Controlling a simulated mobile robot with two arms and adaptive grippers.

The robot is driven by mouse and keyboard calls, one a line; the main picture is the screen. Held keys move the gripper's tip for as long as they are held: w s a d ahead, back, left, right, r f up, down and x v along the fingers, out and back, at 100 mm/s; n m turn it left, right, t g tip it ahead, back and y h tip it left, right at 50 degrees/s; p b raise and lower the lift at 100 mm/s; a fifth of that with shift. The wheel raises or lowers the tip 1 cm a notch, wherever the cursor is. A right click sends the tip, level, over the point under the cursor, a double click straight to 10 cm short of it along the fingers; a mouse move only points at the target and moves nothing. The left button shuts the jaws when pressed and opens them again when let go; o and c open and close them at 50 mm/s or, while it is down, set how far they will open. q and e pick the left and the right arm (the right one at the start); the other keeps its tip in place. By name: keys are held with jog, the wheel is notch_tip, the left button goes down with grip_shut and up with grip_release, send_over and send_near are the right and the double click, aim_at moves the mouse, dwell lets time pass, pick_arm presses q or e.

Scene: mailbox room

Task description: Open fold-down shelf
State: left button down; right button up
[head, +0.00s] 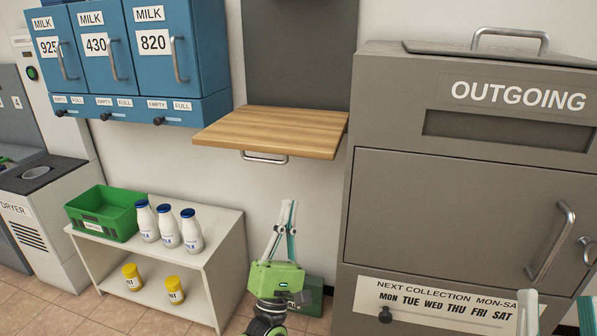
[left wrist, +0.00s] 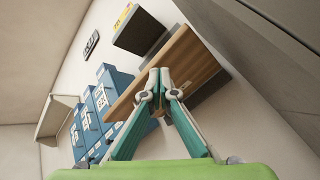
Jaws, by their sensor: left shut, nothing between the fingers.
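The wooden fold-down shelf (head: 272,130) stands out level from the wall, below a grey panel (head: 300,55). A metal handle (head: 264,158) hangs under its front edge. My left gripper (head: 289,203) is shut and empty, pointing up, below the shelf and apart from it in the head view. In the left wrist view the shut fingertips (left wrist: 160,76) overlap the shelf (left wrist: 188,62) in the picture; the gap between them cannot be judged. My right gripper (head: 557,296) shows only two separated fingertips at the bottom right, in front of the outgoing box.
The grey outgoing box (head: 440,210) stands close to the right of the shelf. Blue milk lockers (head: 150,60) hang to the left. A low white rack (head: 215,240) holds a green crate (head: 92,221), bottles (head: 168,228) and yellow jars (head: 175,289).

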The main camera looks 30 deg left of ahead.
pick_arm(q)
notch_tip(320, 180, down, 5)
jog(key=n+g, duration=0.2)
jog(key=n, duration=0.7)
jog(key=s+r+x, duration=0.2)
jog(key=x, duration=1)
jog(key=shift+w+d+r+n+y, duration=0.2)
jog(key=shift+d+r+n+y, duration=0.1)
jog(key=shift+r, duration=0.1)
pick_arm(e)
jog(key=shift+w+f+g, duration=0.7)
jog(key=shift+w+f, duration=0.05)
jog(key=shift+f, duration=0.25)
